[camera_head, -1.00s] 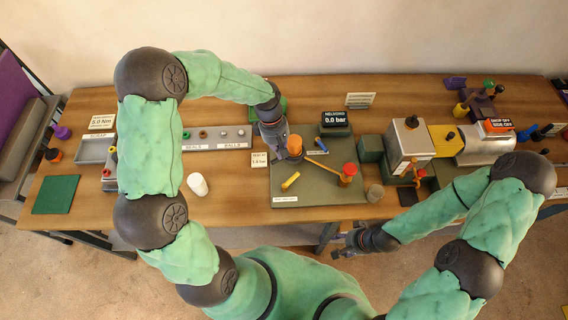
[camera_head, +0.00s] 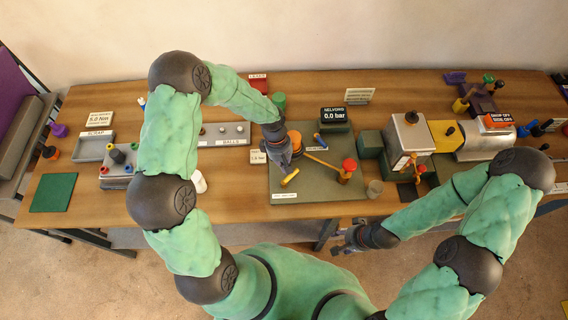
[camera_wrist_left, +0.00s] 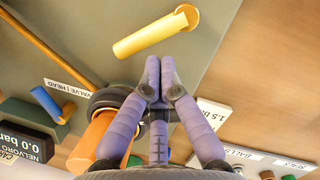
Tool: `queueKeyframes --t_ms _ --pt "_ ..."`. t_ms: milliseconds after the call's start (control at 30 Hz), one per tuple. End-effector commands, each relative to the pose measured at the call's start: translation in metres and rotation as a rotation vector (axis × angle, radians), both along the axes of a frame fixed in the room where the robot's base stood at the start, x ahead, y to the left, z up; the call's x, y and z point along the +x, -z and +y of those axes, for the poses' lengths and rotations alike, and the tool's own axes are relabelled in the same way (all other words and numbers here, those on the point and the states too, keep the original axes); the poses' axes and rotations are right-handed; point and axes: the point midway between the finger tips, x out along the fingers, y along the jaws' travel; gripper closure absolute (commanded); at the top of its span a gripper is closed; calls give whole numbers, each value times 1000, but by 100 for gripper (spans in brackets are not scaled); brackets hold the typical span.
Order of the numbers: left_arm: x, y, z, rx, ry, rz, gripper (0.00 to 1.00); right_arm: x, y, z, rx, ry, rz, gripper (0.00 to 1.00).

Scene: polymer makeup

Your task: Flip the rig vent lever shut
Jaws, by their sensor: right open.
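A yellow lever (camera_head: 289,178) lies low on the grey-green rig plate (camera_head: 320,190); the small label at the plate's front edge is too small to read. In the left wrist view the yellow lever (camera_wrist_left: 155,32) shows whole, just beyond my fingertips. My left gripper (camera_head: 284,168) points down behind the lever, beside the orange cylinder. In the left wrist view its two purple fingers (camera_wrist_left: 153,72) are together with nothing between them, apart from the lever in the picture. My right gripper (camera_head: 342,245) is open and empty in front of the table edge.
The orange cylinder (camera_wrist_left: 92,143) on a black collar is close beside my left fingers. A blue lever (camera_head: 320,141), a red-topped post (camera_head: 348,166) with a long orange bar, and a gauge reading 0.0 bar (camera_head: 334,114) stand nearby. The plate's front right is clear.

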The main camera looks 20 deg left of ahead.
Motion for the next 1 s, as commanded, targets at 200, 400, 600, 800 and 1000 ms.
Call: queueKeyframes --t_ms 200,400,600,800,1000 --pt "0 0 0 0 5 0 100 0 0 0 0 0 0 47" --pt "1 0 -3 0 47 0 100 0 1 0 0 0 0 47" --pt "1 0 -4 0 75 0 100 0 2 0 0 0 0 47" --pt "1 0 -6 1 109 1 100 0 2 0 0 0 0 47" --pt "2 0 -7 0 148 0 100 0 3 0 0 0 0 47"
